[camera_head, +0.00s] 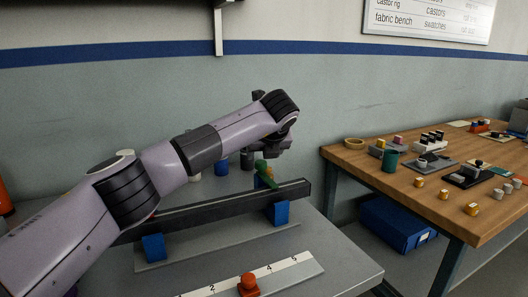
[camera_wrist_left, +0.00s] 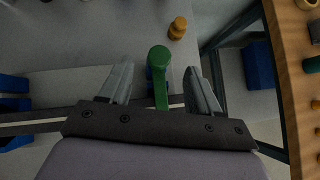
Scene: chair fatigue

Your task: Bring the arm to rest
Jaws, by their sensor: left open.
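My left arm reaches in from the left in the head view, over a grey table (camera_head: 340,262). Its gripper (camera_head: 268,152) is near a green knobbed piece (camera_head: 264,170) on the dark bar (camera_head: 225,207). In the left wrist view my left gripper (camera_wrist_left: 160,88) is open, its two fingers apart on either side of the green piece (camera_wrist_left: 158,62). I cannot tell whether either finger touches it. The bar rests on two blue supports (camera_head: 154,247). My right gripper is not in view.
A white numbered scale (camera_head: 290,268) with an orange slider (camera_head: 248,284) lies in front of the bar. A wooden bench (camera_head: 400,190) with several small parts stands at the right, across a gap. A blue bin (camera_head: 398,224) is below it. Cups stand behind the bar.

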